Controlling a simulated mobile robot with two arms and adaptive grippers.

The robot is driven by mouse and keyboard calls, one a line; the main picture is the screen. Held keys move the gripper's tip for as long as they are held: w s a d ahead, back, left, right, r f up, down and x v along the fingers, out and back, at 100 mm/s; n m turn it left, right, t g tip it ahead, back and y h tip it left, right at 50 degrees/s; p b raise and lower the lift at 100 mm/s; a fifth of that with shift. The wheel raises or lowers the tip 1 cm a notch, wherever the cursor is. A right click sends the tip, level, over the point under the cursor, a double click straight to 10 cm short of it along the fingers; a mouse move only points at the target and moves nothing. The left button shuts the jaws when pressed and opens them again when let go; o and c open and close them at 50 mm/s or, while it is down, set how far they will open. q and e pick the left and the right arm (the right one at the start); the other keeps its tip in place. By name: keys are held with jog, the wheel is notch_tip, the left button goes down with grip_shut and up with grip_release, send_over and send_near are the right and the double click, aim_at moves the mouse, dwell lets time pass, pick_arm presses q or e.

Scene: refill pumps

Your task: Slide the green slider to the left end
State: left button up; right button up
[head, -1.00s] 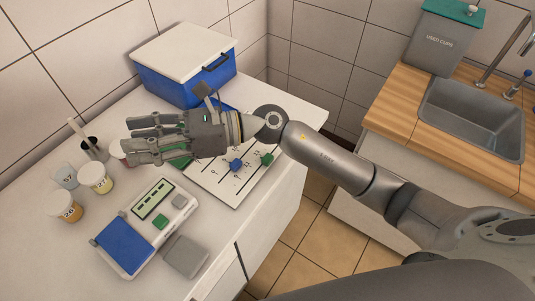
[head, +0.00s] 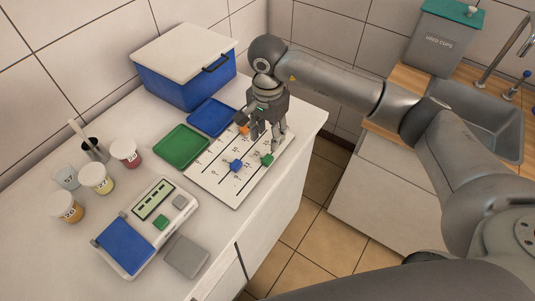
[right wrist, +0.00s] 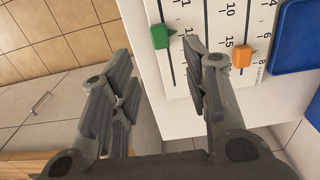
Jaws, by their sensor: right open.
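The green slider (head: 267,159) sits on the right-hand track of the white slider board (head: 213,184). It also shows in the right wrist view (right wrist: 161,36), between the fingertips as seen in the picture. The blue slider (head: 235,165) and the orange slider (head: 243,129) are on the board's other tracks; the orange one shows right of the fingers in the right wrist view (right wrist: 241,55). My right gripper (head: 267,138) points down over the board's far right part, open and empty, close to the green slider. I cannot tell whether it touches it. My left gripper is not in view.
A green tray (head: 181,146) and a blue tray (head: 211,117) lie left of and behind the board. A blue box with a white lid (head: 185,75) stands behind. A scale (head: 125,245) and several cups are at left. The counter's edge runs close along the board's right.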

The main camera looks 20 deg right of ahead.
aim_at(267, 158)
notch_tip(267, 158, down, 8)
jog(key=p, duration=0.2)
jog(key=shift+f+p, duration=0.25)
jog(key=shift+p, duration=0.05)
jog(key=shift+f, duration=0.55)
grip_shut()
